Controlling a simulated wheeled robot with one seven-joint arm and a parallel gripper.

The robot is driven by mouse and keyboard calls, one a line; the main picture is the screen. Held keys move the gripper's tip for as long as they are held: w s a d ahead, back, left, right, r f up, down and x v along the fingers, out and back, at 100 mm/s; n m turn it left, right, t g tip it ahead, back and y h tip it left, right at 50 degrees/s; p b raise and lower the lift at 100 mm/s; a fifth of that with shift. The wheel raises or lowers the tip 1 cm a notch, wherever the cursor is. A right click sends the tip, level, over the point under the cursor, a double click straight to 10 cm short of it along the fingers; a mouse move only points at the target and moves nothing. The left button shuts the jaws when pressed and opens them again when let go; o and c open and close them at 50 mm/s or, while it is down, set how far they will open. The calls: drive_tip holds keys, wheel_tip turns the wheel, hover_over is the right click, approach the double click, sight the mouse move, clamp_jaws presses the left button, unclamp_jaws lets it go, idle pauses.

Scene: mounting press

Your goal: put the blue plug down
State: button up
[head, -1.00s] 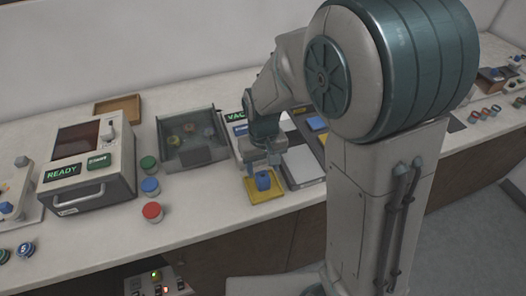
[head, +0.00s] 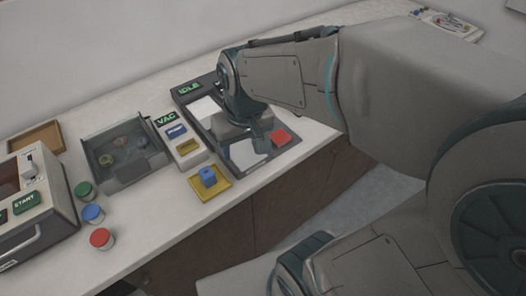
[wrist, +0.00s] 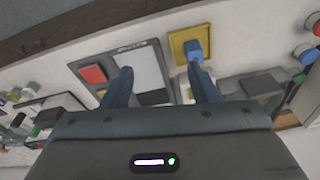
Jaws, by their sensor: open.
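The blue plug (head: 208,176) stands on a yellow square tray (head: 222,188) near the front edge of the counter. It also shows in the wrist view (wrist: 194,50), on the yellow tray (wrist: 176,40). My gripper (head: 262,142) is to the right of the plug, above the dark-framed machine with the pale plate. In the wrist view my gripper (wrist: 160,78) has its two fingers spread with nothing between them. The plug lies beyond the right fingertip, apart from it as far as I can tell.
The machine marked IDLE (head: 190,88) has a red block (head: 281,137) on it. A VAC panel (head: 167,118) and an open grey bin (head: 128,160) stand left. Green, blue and red capped jars (head: 101,238) stand before the START unit (head: 25,203).

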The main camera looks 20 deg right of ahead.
drive_tip(key=s+d+m+t, duration=0.1)
drive_tip(key=s+d, duration=0.2)
drive_tip(key=s, duration=0.2)
drive_tip(key=shift+d+r+h, duration=0.2)
drive_tip(key=shift+r+h, duration=0.1)
drive_tip(key=shift+r, duration=0.05)
drive_tip(key=shift+s, duration=0.1)
